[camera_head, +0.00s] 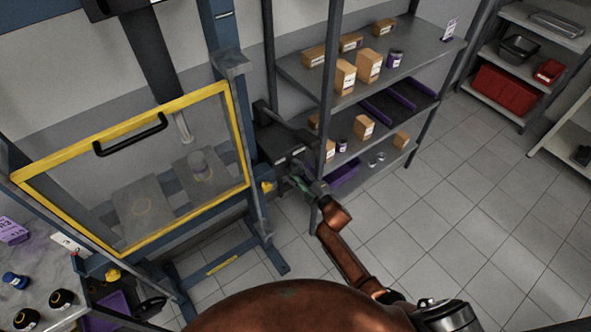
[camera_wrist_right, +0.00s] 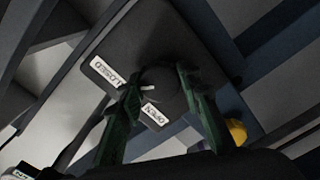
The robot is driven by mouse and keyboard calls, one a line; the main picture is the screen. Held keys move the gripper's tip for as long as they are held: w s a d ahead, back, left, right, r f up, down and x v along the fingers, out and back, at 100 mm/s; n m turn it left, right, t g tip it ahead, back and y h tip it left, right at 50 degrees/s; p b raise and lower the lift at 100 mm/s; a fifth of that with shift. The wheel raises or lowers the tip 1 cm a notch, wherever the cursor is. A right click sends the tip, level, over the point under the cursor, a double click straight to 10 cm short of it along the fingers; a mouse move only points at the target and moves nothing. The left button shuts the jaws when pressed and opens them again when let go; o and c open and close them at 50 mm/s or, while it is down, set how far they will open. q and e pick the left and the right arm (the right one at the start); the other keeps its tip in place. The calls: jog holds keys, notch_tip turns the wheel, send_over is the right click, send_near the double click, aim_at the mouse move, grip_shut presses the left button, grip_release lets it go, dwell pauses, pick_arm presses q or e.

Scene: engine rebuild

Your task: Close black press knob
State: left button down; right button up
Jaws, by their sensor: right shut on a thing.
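The black press knob (camera_wrist_right: 160,82) sits on a dark control box (camera_wrist_right: 150,40) with white labels reading "CLOSED" and "OPEN"; the picture is upside down in the right wrist view. My right gripper (camera_wrist_right: 160,92) has its two green fingers on either side of the knob, shut on it. In the head view, my right gripper (camera_head: 299,178) reaches the control box (camera_head: 280,142) on the press's right side. The knob is hidden there by the gripper. The press (camera_head: 224,60) is a blue frame with a yellow-edged clear guard (camera_head: 247,130) in front. My left gripper is not in view.
A grey shelf (camera_head: 430,50) with small boxes stands right behind the control box. A yellow part (camera_wrist_right: 237,131) sits beside the box. A workbench (camera_head: 50,255) with small dark parts is at lower left. The tiled floor (camera_head: 470,220) is clear on the right.

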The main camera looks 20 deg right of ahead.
jog(key=o, duration=1.2)
jog(key=shift+c, duration=0.2)
jog(key=v, duration=1.2)
